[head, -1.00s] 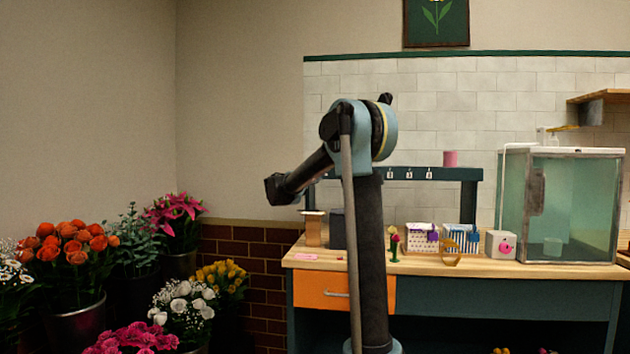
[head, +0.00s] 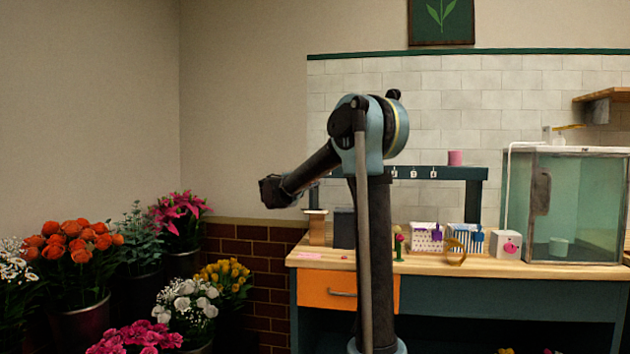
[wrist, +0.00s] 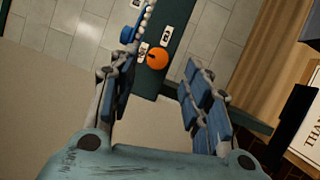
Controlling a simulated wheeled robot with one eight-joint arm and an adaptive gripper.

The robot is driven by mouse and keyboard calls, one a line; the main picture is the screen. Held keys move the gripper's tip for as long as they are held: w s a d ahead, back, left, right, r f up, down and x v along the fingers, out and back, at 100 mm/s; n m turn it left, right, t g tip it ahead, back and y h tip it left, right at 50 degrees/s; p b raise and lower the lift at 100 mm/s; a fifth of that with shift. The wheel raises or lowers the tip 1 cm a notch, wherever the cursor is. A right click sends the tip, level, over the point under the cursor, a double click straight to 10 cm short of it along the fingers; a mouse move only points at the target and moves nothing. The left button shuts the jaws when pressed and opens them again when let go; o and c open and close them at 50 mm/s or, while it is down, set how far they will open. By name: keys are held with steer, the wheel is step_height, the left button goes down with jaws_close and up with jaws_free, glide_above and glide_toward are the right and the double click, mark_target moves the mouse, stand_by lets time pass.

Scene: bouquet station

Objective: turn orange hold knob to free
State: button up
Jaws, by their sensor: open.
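The orange knob (wrist: 157,58) shows in the wrist view as a round knob on a dark green rail (wrist: 150,85), between two small white label plates. Its pointing direction is too small to tell. My gripper (wrist: 150,75) is open and empty, its blue-padded fingers on either side of the knob in the picture, with the knob beyond them and apart from them. In the head view the rail (head: 465,173) stands at the back of the bench. The knob cannot be made out there, and my arm covers part of the rail.
The wooden bench (head: 480,267) has an orange drawer (head: 325,288), with small boxes and a white box (head: 506,244) on top. A glass cabinet (head: 580,205) stands at right. Flower buckets (head: 80,320) fill the left.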

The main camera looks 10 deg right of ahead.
steer(key=v, duration=0.7)
steer(key=shift+s+a, duration=0.15)
steer(key=shift+s, duration=0.05)
steer(key=shift+f, duration=0.15)
